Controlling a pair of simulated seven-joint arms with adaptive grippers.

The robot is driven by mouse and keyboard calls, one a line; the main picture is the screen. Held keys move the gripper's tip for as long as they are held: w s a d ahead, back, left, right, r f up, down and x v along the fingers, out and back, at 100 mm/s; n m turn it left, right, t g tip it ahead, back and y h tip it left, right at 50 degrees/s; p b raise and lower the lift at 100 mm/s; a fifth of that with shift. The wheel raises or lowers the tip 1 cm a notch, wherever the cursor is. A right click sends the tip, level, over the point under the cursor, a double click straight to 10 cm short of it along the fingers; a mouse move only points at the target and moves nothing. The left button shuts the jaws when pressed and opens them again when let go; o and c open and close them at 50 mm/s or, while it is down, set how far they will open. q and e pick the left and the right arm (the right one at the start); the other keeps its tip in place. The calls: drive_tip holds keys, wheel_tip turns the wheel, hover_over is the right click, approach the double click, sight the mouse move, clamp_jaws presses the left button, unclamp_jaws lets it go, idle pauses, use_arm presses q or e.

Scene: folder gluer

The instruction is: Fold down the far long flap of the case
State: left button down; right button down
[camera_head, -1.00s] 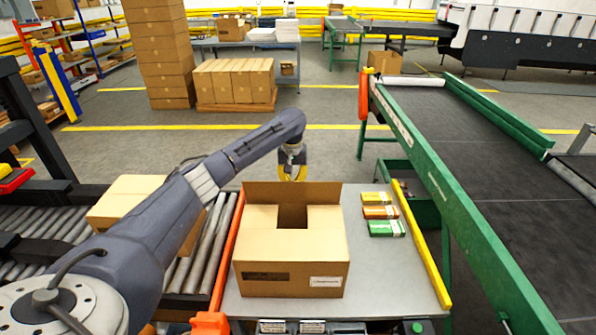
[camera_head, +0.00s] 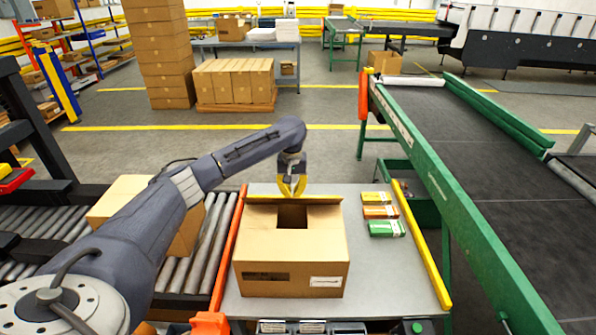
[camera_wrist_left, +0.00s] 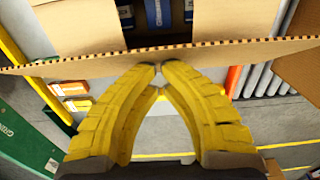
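The case (camera_head: 290,262) is an open brown carton on the grey table. Its near and side flaps lie folded inward, with a dark opening left at the back middle. The far long flap (camera_head: 262,200) leans inward over the far side and looks strongly foreshortened. My left gripper (camera_head: 292,192) is just behind this flap. In the left wrist view the yellow fingertips (camera_wrist_left: 159,68) come together at the flap's corrugated edge (camera_wrist_left: 100,60), with nothing visible between them. Blue-labelled contents (camera_wrist_left: 158,14) show inside the case. My right gripper is out of view.
Yellow, orange and green packs (camera_head: 380,212) lie right of the case, beside a yellow rail (camera_head: 420,245). An orange rail (camera_head: 229,250) and roller conveyor (camera_head: 208,250) with another carton (camera_head: 125,197) are on the left. A green-sided belt conveyor (camera_head: 460,220) stands right.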

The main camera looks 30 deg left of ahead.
use_arm(q)
drive_tip(key=shift+s+d+f, duration=0.25)
drive_tip(key=shift+s+d, duration=0.05)
drive_tip(key=shift+s, duration=0.25)
drive_tip(key=shift+s+f, duration=0.1)
drive_tip(key=shift+s+d+f, duration=0.55)
drive_tip(key=shift+s+f, duration=0.2)
drive_tip(key=shift+s, duration=0.05)
drive_tip(key=shift+s+f, duration=0.1)
drive_tip(key=shift+s+d+f, duration=0.3)
drive_tip(key=shift+s+f, duration=0.2)
drive_tip(key=shift+f, duration=0.3)
wheel_tip(320, 180, up, 9)
idle(0.4)
